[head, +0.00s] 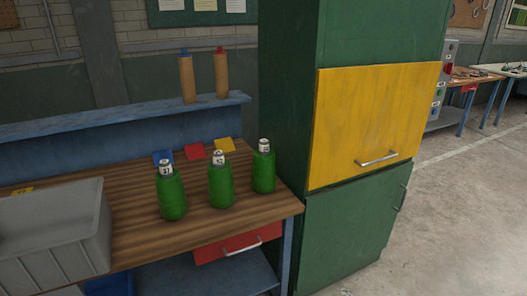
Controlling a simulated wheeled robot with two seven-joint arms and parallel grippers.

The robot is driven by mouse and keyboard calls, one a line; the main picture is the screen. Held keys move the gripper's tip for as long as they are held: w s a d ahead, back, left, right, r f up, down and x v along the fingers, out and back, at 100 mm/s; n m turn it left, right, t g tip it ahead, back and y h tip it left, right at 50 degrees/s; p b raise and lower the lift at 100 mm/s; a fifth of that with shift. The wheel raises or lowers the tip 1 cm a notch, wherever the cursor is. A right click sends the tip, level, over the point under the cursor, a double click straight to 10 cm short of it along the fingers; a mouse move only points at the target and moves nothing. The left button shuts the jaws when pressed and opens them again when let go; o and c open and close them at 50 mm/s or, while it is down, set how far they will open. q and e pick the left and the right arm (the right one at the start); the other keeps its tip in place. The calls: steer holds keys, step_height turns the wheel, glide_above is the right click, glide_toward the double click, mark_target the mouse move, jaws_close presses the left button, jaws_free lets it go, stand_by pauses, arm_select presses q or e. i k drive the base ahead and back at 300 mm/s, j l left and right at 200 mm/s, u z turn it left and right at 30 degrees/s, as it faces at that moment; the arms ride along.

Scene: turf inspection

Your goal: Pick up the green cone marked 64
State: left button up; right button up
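Three green bottle-shaped cones with white marked tops stand upright on a wooden workbench (120,190). The left cone (172,195) is nearest the grey bin, and its mark looks like 37. The middle cone (221,183) stands a little to its right. The right cone (263,172) stands farther back, close to the green cabinet. The marks on the middle and right cones are too small to read surely, so I cannot tell which one is 64. Neither of my grippers is in view.
A grey bin (88,225) stands on the bench's left. Blue, red and yellow squares (195,152) lie behind the cones. Two brown cylinders (187,80) stand on the blue shelf (130,117). A tall green cabinet (345,235) with a yellow door (370,120) borders the bench's right.

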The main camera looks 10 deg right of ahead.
mark_target(265, 177)
steer(key=i+l, duration=0.2)
steer(key=l, duration=0.15)
steer(key=i+l, duration=0.2)
steer(key=l, duration=0.2)
steer(key=i+l, duration=0.2)
steer(key=l, duration=0.15)
steer(key=i+l, duration=0.2)
steer(key=l, duration=0.2)
